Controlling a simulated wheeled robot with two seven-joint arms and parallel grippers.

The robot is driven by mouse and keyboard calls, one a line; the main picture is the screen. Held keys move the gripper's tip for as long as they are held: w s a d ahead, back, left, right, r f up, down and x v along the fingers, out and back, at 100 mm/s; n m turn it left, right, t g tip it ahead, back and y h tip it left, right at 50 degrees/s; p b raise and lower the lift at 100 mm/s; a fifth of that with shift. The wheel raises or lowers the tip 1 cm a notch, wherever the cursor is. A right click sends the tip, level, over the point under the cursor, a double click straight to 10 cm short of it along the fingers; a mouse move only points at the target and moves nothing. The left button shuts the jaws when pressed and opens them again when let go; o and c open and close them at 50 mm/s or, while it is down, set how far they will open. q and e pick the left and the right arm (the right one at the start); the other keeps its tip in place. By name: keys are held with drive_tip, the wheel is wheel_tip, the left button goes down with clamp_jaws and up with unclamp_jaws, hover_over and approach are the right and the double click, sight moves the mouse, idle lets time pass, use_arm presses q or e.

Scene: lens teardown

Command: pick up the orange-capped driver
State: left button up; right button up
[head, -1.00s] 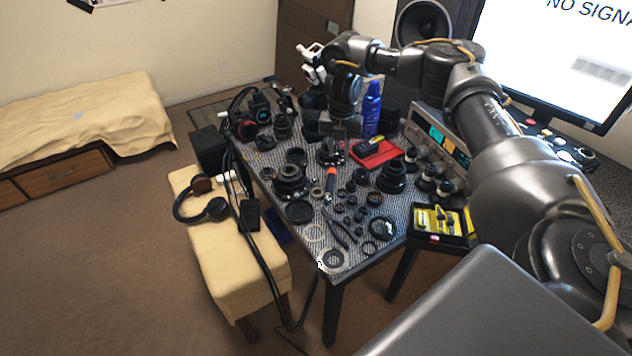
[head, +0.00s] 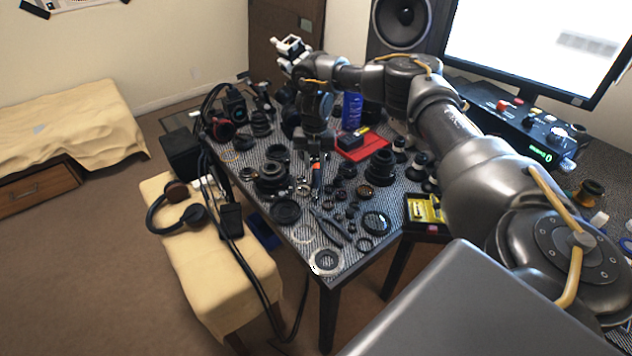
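The orange-capped driver (head: 316,180) stands out as a small orange and dark shape among the lens parts, near the middle of the table in the head view. My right gripper (head: 316,163) points down at the driver's far end. Its fingers look apart, one on each side of that end. I cannot tell whether they touch it. The gripper and wrist hide part of the table behind them. My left gripper is not in view.
Lens barrels (head: 271,180), rings and a dark plier-like tool (head: 333,229) crowd the table (head: 300,243) around the driver. A yellow-lined case (head: 424,209) lies at right.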

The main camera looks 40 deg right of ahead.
sight(316, 179)
drive_tip(key=shift+f, duration=0.35)
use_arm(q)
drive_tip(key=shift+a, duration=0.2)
use_arm(e)
drive_tip(key=shift+s, duration=0.15)
drive_tip(key=shift+s+f, duration=0.1)
drive_tip(key=shift+f, duration=0.3)
wheel_tip(316, 179, down, 4)
drive_tip(key=shift+s+r+p, duration=0.1)
drive_tip(key=shift+r+p, duration=0.05)
drive_tip(key=shift+p, duration=0.35)
drive_tip(key=shift+f, duration=0.4)
drive_tip(key=c, duration=0.5)
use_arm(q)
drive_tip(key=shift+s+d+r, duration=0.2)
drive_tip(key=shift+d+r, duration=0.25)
use_arm(e)
clamp_jaws()
